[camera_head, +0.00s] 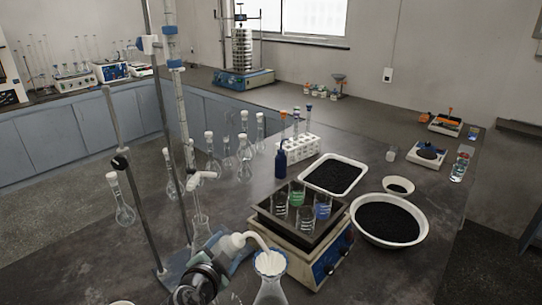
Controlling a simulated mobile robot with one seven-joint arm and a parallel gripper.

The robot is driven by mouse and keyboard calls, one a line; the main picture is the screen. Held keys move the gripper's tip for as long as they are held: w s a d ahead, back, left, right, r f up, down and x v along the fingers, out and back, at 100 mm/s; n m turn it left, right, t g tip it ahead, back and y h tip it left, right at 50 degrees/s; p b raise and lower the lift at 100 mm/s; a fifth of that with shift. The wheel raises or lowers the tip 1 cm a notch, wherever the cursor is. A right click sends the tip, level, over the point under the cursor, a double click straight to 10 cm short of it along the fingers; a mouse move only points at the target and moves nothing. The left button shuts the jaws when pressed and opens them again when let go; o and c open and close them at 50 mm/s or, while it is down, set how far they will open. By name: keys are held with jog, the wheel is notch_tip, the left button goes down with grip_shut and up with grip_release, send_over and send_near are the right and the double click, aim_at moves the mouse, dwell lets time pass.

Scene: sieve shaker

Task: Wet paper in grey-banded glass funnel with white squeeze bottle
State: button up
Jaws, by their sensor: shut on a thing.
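The white squeeze bottle (231,244) is tilted near the bottom middle of the head view, and its bent white spout reaches right. My gripper (217,265) is shut on the bottle; my own arm hides much of the grip and of the bottle's body. The spout's tip is over or at the white paper (270,262) in the mouth of a glass funnel on a clear glass flask (271,291). I cannot tell whether the tip touches the paper. The grey band on the funnel cannot be made out, and no water stream shows.
A shaker plate with several beakers (325,262) stands close right of the flask. A burette stand (140,215) rises at the left, with a small flask (201,229) beneath its tap. Black-filled trays and bowls (390,241) lie further right. Several stoppered flasks stand behind.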

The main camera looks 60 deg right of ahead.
aim_at(224, 238)
jog(key=shift+c, duration=0.4)
jog(key=shift+r, duration=0.15)
jog(key=shift+r+p, duration=0.9)
jog(key=shift+r, duration=1.05)
